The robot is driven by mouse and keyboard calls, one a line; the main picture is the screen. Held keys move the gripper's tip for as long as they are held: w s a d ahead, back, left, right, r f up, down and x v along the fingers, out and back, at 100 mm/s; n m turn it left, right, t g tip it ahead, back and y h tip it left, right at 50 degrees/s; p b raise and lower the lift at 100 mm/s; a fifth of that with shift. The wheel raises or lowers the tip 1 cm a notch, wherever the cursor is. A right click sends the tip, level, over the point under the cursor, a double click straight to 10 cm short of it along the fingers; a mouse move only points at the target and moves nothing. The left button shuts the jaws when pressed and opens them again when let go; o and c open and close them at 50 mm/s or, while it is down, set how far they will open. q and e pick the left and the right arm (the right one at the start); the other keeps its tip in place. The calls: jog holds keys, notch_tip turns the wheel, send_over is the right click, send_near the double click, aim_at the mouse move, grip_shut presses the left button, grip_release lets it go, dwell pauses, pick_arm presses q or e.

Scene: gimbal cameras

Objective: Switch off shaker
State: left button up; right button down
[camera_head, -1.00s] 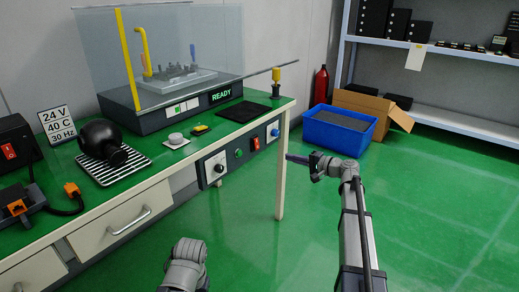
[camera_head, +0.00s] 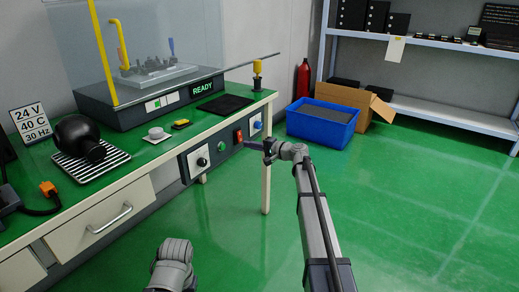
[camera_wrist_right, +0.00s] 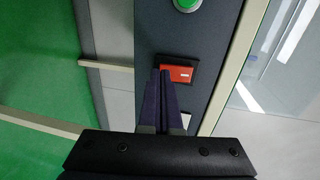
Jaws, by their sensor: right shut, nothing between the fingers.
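The shaker bench unit (camera_head: 125,116) stands on the green bench with a clear hood over it, and its display (camera_head: 203,87) reads READY. A red rocker switch (camera_head: 238,135) is on the front panel below the bench top, between a green button and a blue knob. My right gripper (camera_head: 248,143) is shut and empty, its fingertips pointing at the panel close to this switch. In the right wrist view, the fingertips (camera_wrist_right: 160,72) overlap the left part of the red switch (camera_wrist_right: 184,73); whether they touch it I cannot tell. My left gripper is out of view.
A black knob (camera_head: 201,161) and green button (camera_head: 222,146) flank the switch on one side, a blue knob (camera_head: 257,125) on the other. A bench leg (camera_head: 266,188) stands just beneath my right gripper. A blue crate (camera_head: 320,124) and open floor lie to the right.

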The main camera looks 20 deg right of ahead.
jog(key=shift+x, duration=0.9)
jog(key=shift+w+a+f, duration=0.15)
jog(key=shift+w+a, duration=0.05)
jog(key=shift+w, duration=0.05)
jog(key=shift+s, duration=0.15)
